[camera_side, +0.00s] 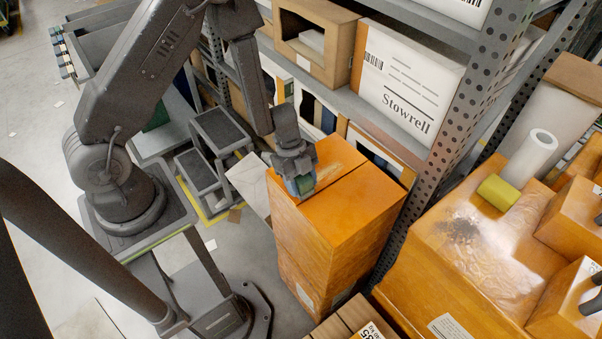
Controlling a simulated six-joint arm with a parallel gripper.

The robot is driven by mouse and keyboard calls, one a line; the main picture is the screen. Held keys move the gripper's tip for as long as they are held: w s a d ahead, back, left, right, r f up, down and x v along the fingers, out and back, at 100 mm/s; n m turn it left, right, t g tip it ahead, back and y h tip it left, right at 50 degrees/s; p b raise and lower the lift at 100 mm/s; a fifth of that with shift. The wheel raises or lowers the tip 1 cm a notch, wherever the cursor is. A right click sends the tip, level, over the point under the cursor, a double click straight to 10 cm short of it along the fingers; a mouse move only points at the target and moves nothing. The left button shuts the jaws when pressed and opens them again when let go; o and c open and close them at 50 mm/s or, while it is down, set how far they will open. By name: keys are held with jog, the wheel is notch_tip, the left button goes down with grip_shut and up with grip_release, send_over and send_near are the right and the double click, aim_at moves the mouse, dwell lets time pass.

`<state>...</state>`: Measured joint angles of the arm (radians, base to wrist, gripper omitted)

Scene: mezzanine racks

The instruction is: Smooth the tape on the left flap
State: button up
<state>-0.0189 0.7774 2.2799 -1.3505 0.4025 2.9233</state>
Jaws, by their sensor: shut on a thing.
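An orange box (350,205) stands upright on another orange box beside the rack. A dark seam crosses its top and parts it into two flaps. The left flap (328,157) has a pale, rough streak (330,172) near the seam, which may be the tape; its edges are too small to make out. My gripper (300,187) points down over the near left end of this flap. It is shut on a small blue-green block (305,184). The block is low at the box top, close to the seam's near end; I cannot tell whether it touches. The gripper hides part of the flap.
A metal rack (459,130) with boxes, one a white Stowrell box (408,85), stands close behind. A grey step stool (222,130) stands left.

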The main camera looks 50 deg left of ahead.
aim_at(344, 170)
jog(key=shift+w+f, duration=0.25)
jog(key=shift+w, duration=0.15)
jog(key=shift+c, duration=0.3)
jog(key=shift+w+f, duration=0.2)
jog(key=shift+w, duration=6.15)
jog(key=shift+s, duration=6.8)
jog(key=shift+r, duration=4.2)
